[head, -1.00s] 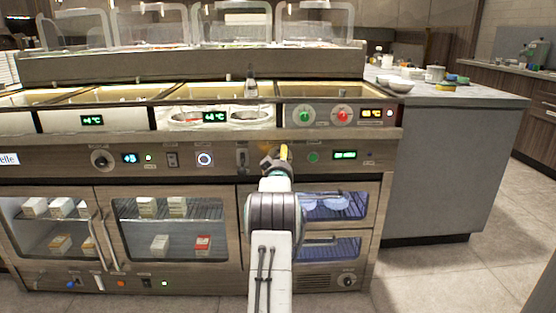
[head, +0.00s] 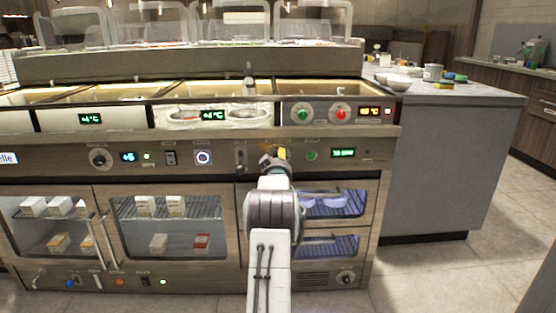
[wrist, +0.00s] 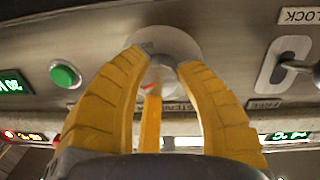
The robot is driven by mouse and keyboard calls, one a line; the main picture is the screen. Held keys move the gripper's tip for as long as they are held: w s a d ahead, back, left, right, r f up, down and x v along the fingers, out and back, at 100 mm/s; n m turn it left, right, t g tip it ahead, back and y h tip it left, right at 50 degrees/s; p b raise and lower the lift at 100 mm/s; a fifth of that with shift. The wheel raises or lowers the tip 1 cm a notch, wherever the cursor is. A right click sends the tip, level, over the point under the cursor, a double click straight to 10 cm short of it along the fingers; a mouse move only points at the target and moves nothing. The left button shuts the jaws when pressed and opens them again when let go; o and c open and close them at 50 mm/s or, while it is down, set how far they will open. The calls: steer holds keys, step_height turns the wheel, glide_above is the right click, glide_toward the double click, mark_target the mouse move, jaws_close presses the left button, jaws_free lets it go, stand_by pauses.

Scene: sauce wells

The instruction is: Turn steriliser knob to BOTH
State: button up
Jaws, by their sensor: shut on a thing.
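The steriliser knob (wrist: 160,72) is a pale grey round knob on a lighter disc, with a red mark on its near side. In the wrist view my gripper (wrist: 162,68) has its yellow ribbed fingers closed around it, with the tips at the panel. The fingers cover much of the knob and its lettering, so I cannot read which position it points to. In the head view my gripper (head: 281,154) is at the control panel, right of the lever switch, and hides the knob. The steriliser cabinet (head: 333,205) with blue-lit glass doors is below.
In the wrist view a green button (wrist: 65,75) is left of the knob, and a lever (wrist: 290,65) between LOCK and FREE labels is close on the right. Green and red knobs (head: 340,113) sit above my gripper. Open floor (head: 460,270) lies at the right.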

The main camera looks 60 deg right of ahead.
steer(key=shift+w+r+m, duration=0.15)
steer(key=shift+r+m, duration=0.15)
steer(key=shift+m, duration=0.4)
steer(key=o, duration=1.2)
steer(key=shift+f, duration=0.1)
steer(key=shift+a, duration=0.1)
steer(key=v, duration=1.2)
